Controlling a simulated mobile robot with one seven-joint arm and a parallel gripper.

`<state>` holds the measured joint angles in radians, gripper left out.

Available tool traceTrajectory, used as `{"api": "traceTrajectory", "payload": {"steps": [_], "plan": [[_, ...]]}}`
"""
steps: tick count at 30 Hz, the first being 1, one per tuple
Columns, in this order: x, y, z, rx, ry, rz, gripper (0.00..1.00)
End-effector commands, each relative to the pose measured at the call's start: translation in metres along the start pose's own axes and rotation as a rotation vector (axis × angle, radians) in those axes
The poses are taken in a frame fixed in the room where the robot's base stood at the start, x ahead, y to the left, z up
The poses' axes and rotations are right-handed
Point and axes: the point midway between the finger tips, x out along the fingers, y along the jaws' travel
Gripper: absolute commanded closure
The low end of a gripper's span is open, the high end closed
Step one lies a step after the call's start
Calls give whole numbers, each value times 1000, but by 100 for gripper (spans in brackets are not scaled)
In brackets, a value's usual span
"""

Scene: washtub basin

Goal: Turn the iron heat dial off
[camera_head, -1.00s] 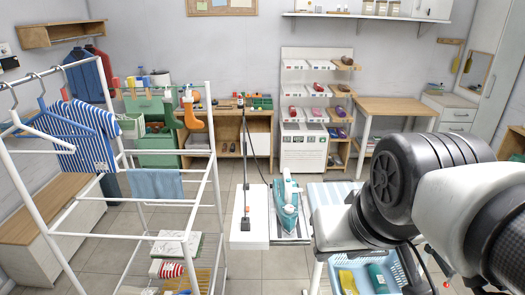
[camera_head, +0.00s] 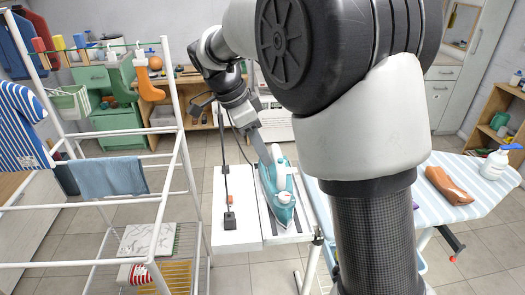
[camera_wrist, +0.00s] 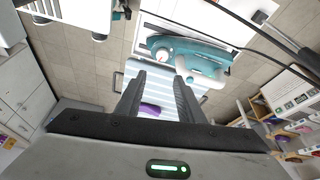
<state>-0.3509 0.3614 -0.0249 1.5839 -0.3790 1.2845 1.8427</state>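The iron (camera_head: 277,190) is teal and white and rests on a dark grey pad on a white stand (camera_head: 236,222). In the wrist view the iron (camera_wrist: 200,57) lies just beyond my fingertips. A small round pale part (camera_wrist: 163,55) on it may be the heat dial; its setting is too small to read. My gripper (camera_wrist: 160,76) is open, its two dark fingers apart with nothing held between them. In the head view my gripper (camera_head: 261,150) points down at the iron's far end; contact cannot be told.
A white drying rack (camera_head: 180,130) with hanging cloths stands left of the stand. A striped ironing board (camera_head: 470,180) is on the right, with a brown item (camera_head: 448,185) and a spray bottle (camera_head: 496,162). A dark cord (camera_wrist: 265,36) runs near the iron. My arm hides much of the middle.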

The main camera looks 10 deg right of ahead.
Motion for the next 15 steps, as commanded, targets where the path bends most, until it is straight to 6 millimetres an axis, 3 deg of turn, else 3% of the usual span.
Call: {"api": "traceTrajectory", "payload": {"steps": [8, 15], "plan": [[24, -6, 5, 50, 17, 13, 65], [75, -5, 4, 49, 16, 15, 65]]}}
